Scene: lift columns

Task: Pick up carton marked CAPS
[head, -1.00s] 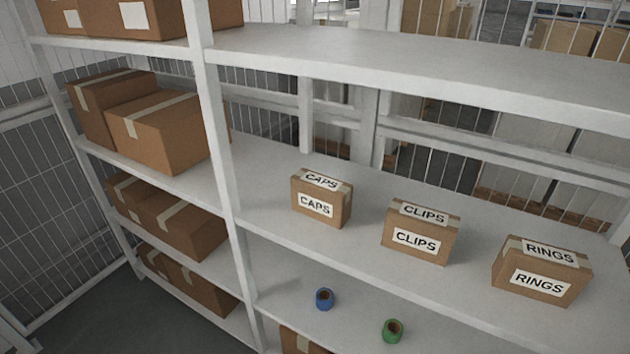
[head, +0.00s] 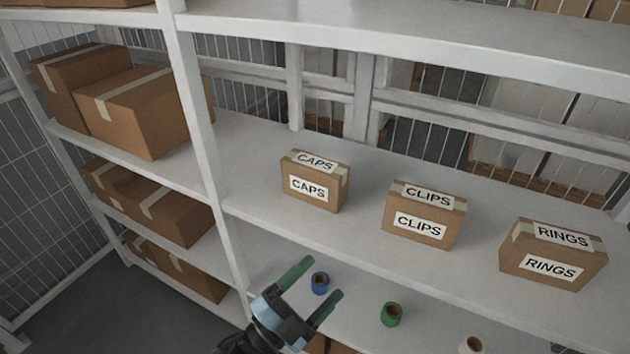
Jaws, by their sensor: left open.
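The carton marked CAPS (head: 315,199) is a small brown box with white labels on its front and top. It stands upright on the middle shelf, leftmost of the three labelled cartons. My left gripper (head: 320,277) is in the lower middle of the head view, below the carton in the picture and apart from it. Its two green fingers are spread with nothing held between them; a blue roll shows behind the gap. My right gripper is not in view.
The carton marked CLIPS (head: 424,229) and the carton marked RINGS (head: 552,270) stand to the right on the same shelf (head: 255,190). A white upright post (head: 196,120) is at left. A blue roll (head: 320,284) and green roll (head: 391,314) sit on the shelf below.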

